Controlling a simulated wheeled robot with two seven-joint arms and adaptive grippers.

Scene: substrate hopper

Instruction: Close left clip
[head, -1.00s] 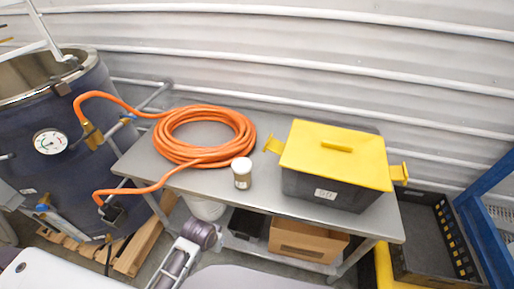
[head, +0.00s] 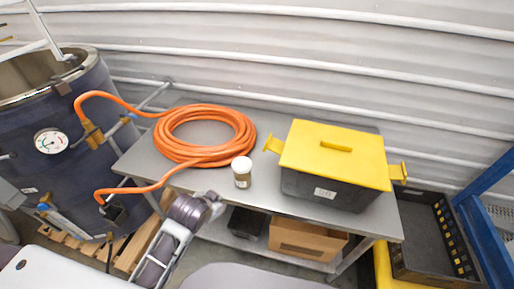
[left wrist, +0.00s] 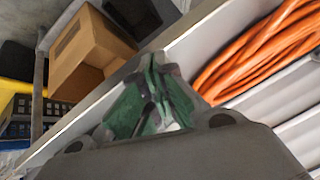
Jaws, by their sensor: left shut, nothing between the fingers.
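A dark grey box (head: 310,188) with a yellow lid (head: 338,152) stands on the right half of the metal table. Its left yellow clip (head: 274,144) sticks out from the lid's left edge, tilted outward. Its right yellow clip (head: 398,172) sticks out at the right edge. My left gripper (head: 216,203) is at the table's front edge, below the white-capped jar and well apart from the box. In the left wrist view its green-padded fingers (left wrist: 150,100) are together with nothing between them. My right gripper is not in view.
An orange hose coil (head: 205,135) lies on the left of the metal table (head: 262,128). A white-capped jar (head: 242,172) stands between hose and box, close to my left gripper. A cardboard box (head: 308,240) sits on the lower shelf. A black crate (head: 432,235) is at right.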

